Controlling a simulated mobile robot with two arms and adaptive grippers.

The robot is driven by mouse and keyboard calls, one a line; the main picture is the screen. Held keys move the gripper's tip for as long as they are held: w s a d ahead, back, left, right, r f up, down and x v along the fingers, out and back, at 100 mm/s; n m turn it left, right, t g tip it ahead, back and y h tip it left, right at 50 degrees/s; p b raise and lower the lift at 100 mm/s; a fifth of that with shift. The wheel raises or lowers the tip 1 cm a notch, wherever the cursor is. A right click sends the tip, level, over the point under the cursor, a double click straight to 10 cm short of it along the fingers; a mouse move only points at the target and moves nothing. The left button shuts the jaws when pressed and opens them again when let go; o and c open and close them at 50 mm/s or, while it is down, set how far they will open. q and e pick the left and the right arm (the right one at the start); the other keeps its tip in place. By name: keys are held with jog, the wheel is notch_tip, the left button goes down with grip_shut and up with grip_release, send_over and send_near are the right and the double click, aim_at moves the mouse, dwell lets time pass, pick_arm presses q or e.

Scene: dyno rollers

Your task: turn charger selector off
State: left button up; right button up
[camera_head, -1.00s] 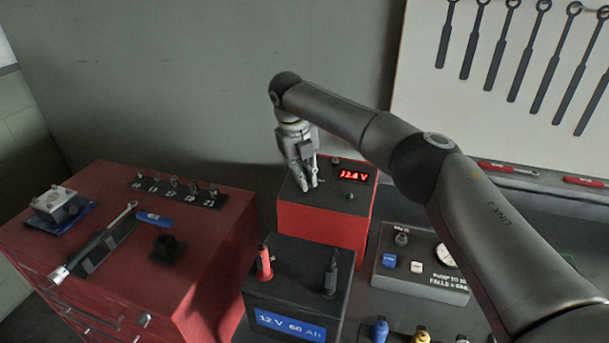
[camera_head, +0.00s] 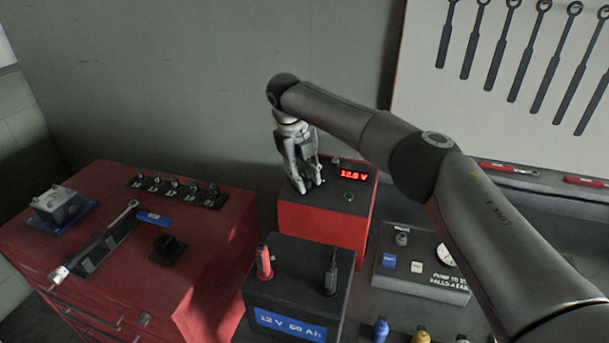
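The charger is a red box (camera_head: 322,227) with a dark top and a lit red display (camera_head: 354,175) reading about 12.5 V. Small knobs show on its top, one near the back (camera_head: 335,161) and one near the front right (camera_head: 348,197). My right gripper (camera_head: 309,186) points down onto the left part of the charger's top. Its fingertips are at or just above the surface and hide what lies under them. The charger selector cannot be made out clearly, and I cannot tell whether the fingers hold anything. My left gripper is not in view.
A black battery (camera_head: 292,294) with red and black clamps stands in front of the charger. A grey gauge box (camera_head: 422,277) is to the right. A red tool cabinet (camera_head: 215,240) with tools and a socket rail stands left. Wrenches hang on the back panel (camera_head: 425,110).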

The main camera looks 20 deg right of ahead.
notch_tip(320, 180, up, 12)
jog(key=a, duration=0.2)
jog(key=shift+s+a+f, duration=0.15)
jog(key=shift+s, duration=0.15)
dwell(0.5)
